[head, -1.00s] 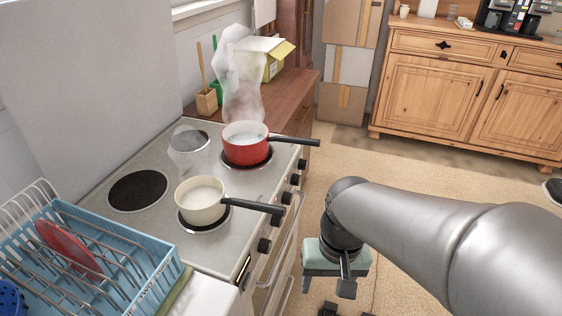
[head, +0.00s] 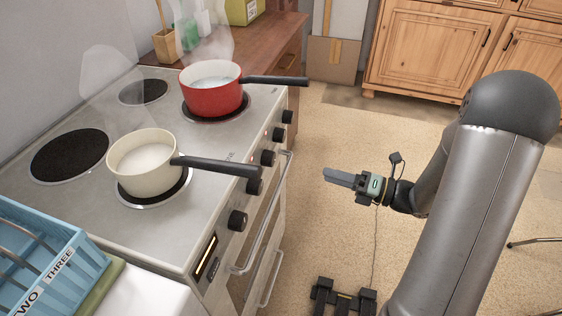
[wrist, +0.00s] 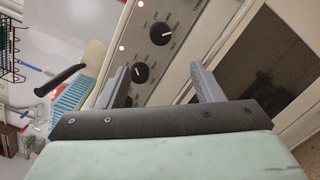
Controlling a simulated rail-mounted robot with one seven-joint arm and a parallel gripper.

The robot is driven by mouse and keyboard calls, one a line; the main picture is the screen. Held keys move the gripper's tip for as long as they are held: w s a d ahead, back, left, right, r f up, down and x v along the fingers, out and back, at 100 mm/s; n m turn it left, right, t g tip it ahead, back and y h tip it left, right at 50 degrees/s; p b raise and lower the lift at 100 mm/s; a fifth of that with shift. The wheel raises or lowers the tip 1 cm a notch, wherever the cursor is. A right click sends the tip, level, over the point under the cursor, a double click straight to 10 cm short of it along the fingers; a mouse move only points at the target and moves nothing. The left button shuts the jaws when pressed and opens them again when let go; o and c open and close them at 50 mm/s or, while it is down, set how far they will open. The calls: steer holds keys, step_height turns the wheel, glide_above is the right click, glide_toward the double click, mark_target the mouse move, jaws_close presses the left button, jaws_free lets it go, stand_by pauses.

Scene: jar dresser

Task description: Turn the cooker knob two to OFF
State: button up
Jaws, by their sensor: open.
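The cooker (head: 222,180) has a row of dark knobs on its front panel. In the head view these include the far knob (head: 288,116), two middle knobs (head: 278,133) (head: 268,157), one by the cream pan's handle (head: 255,185) and the near knob (head: 237,220). In the wrist view, an upper knob (wrist: 160,33) and a middle knob (wrist: 140,72) show with dial marks and red lights; a lower one is partly behind the left finger. My gripper (head: 327,174) is open and empty, pointing at the panel, apart from it.
A steaming cream pan (head: 143,168) and red pan (head: 212,92) stand on burners, their black handles overhanging the front edge. An oven door handle (head: 266,212) juts out below the knobs. A blue dish rack (head: 50,262) is near left.

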mark_target(274, 160)
steer(key=b+x, duration=0.1)
steer(key=x, duration=1.4)
steer(key=shift+b, duration=0.3)
steer(key=c, duration=1)
